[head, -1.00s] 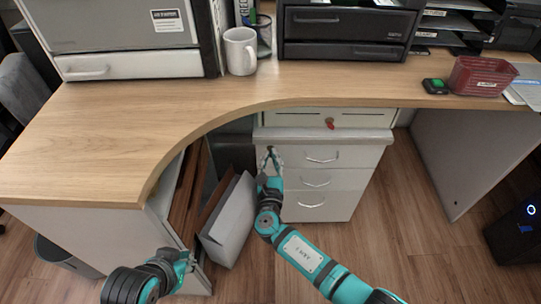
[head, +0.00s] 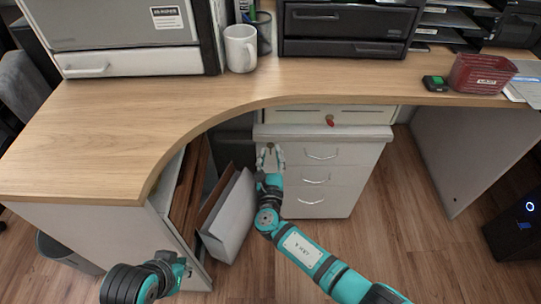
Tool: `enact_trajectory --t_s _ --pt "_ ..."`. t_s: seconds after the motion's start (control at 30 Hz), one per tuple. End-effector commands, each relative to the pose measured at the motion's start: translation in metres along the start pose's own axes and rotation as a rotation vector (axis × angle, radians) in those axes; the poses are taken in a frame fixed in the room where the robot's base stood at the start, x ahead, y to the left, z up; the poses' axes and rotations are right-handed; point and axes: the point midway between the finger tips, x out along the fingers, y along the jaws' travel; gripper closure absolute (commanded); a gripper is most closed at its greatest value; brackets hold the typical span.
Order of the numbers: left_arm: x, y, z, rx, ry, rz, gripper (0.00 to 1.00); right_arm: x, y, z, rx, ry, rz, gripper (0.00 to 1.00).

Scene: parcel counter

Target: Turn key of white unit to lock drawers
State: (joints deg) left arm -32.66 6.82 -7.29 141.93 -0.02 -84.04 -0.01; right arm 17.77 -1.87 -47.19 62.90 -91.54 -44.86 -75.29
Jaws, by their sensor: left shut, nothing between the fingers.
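The white unit (head: 345,179) stands under the desk, with several drawer fronts that look shut. A small tan spot (head: 271,147), perhaps its key or lock, shows near its upper left corner; it is too small to tell its angle. My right gripper (head: 270,155) is in front of that corner, fingers spread apart around or just below the spot; I cannot tell whether they touch it. A red key (head: 330,121) sits in the pale drawer front directly under the desktop. My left gripper (head: 186,266) is low at the left, shut and empty, away from the unit.
The curved wooden desktop (head: 120,130) overhangs the unit. An open grey box (head: 230,215) stands on the floor left of my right arm. A white mug (head: 240,48) and a red basket (head: 482,74) are on the desk.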

Motion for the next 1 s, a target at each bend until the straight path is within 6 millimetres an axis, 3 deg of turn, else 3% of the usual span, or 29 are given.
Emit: enact_trajectory --t_s 0.23,0.7,1.0 --pt "0.000 0.001 0.000 0.001 0.000 0.002 1.00 -0.011 0.000 0.000 0.002 0.000 0.000 0.73" --pt "0.000 0.000 0.000 0.001 0.000 0.001 1.00 -0.102 0.000 -0.001 0.001 0.002 0.001 0.73" --pt "0.000 0.000 0.000 0.000 0.000 0.001 1.00 -0.121 0.000 0.000 0.000 0.000 0.000 0.73"
